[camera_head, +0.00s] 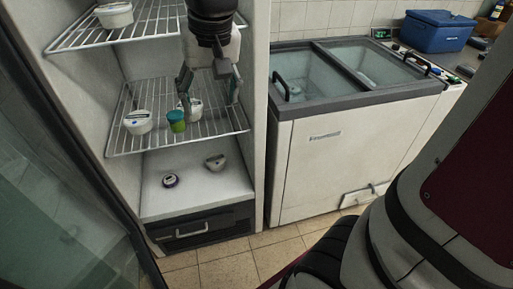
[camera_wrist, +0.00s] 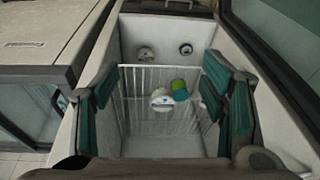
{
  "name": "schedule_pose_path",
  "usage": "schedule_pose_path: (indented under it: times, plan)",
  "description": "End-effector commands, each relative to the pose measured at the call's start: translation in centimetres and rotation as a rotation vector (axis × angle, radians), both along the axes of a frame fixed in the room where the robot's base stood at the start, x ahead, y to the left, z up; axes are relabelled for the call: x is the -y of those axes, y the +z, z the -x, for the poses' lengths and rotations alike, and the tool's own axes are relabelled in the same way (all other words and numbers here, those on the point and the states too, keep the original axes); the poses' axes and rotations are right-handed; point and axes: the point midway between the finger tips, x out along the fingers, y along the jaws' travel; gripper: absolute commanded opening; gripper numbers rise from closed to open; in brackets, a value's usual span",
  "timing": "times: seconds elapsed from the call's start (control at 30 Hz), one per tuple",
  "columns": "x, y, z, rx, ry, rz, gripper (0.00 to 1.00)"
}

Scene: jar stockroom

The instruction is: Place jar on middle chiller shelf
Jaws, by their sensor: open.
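The middle chiller shelf (camera_head: 215,126) is a white wire rack in the open chiller. On it stand a white tub (camera_head: 138,122) at the left, a teal-and-green jar (camera_head: 176,121) near the front middle, and another white tub (camera_head: 195,104), partly hidden by a finger. The wrist view shows the teal-and-green jar (camera_wrist: 179,86) and a white tub (camera_wrist: 161,100) beside it on the wire shelf (camera_wrist: 135,88). My gripper (camera_head: 210,98) is open, pointing down at this shelf, with nothing between its fingers. Its fingers also show at both sides in the wrist view (camera_wrist: 158,92).
A white tub (camera_head: 114,14) stands on the upper wire shelf (camera_head: 150,30). A dark-rimmed jar (camera_head: 170,181) and a white tub (camera_head: 215,162) are on the chiller floor. A chest freezer (camera_head: 340,150) stands to the right, with a blue cooler (camera_head: 437,31) beyond it. The glass door (camera_head: 70,200) is at the left.

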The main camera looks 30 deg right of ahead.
Motion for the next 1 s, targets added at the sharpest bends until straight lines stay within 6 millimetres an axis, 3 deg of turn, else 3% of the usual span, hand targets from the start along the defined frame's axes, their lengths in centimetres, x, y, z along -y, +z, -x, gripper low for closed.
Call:
schedule_pose_path:
  times: [0.03,0.2,0.3,0.43,0.63,1.0]
  plan:
    - [0.1,0.6,2.5,0.003,0.022,-0.002,0.66]
    - [0.1,0.8,10.3,-0.010,0.105,0.009,0.66]
    - [0.1,0.2,14.4,-0.019,0.150,0.023,0.66]
    - [0.0,-0.8,18.4,-0.027,0.194,0.042,0.66]
    - [-0.1,-1.8,21.1,-0.037,0.226,0.058,0.66]
    - [-0.1,-1.5,21.3,-0.035,0.230,0.060,0.66]
